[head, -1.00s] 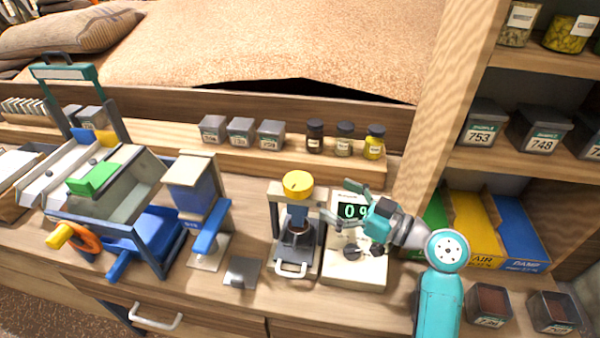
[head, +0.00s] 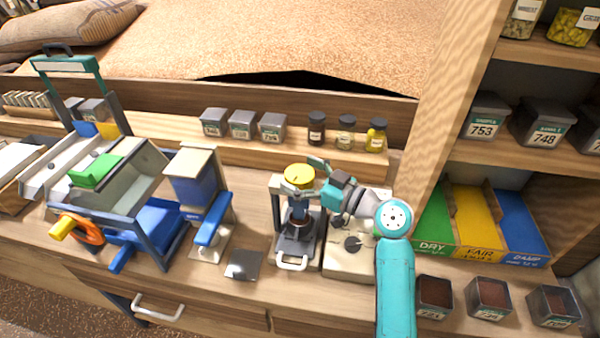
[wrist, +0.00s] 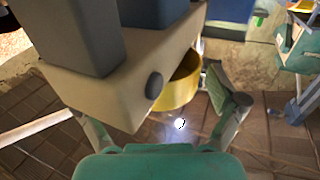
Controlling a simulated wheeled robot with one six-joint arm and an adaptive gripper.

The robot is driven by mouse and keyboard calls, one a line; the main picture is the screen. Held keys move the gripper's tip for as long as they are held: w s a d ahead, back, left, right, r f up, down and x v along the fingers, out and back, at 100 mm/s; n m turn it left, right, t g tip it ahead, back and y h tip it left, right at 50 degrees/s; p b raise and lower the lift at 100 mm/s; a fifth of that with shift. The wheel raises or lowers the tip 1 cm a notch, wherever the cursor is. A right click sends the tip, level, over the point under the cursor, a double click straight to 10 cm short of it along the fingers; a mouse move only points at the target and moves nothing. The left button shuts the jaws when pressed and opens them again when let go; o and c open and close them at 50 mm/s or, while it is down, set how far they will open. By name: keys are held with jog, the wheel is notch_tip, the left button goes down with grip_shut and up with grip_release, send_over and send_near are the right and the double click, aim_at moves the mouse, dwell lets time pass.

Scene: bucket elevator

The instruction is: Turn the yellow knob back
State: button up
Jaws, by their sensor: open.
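The yellow knob (head: 299,176) sits on top of the small press-like stand (head: 296,225) in the head view. In the wrist view the yellow knob (wrist: 181,84) shows as a short round cylinder, partly hidden by a pale block. My gripper (head: 319,175) is open just to the right of the knob, at about its height in the picture. In the wrist view one finger pad (wrist: 219,88) stands right of the knob. The other finger is mostly hidden by the pale block. I cannot tell whether either finger touches the knob.
A blue-levered device (head: 208,230) stands to the left. Jars (head: 346,133) line the ledge behind. Coloured bins (head: 477,225) and sample cups (head: 488,297) are at right.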

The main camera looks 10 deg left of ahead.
aim_at(300, 173)
jog(key=c, duration=1.2)
jog(key=shift+o, duration=0.2)
jog(key=shift+w+n+g+y, duration=0.1)
jog(key=shift+n+g+y, duration=0.4)
jog(key=shift+n+g, duration=0.45)
jog(key=shift+n+g+y, duration=0.3)
jog(key=shift+n+g, duration=0.35)
jog(key=shift+g, duration=0.7)
jog(key=o, duration=1.2)
jog(key=shift+c, duration=0.2)
notch_tip(300, 173, up, 10)
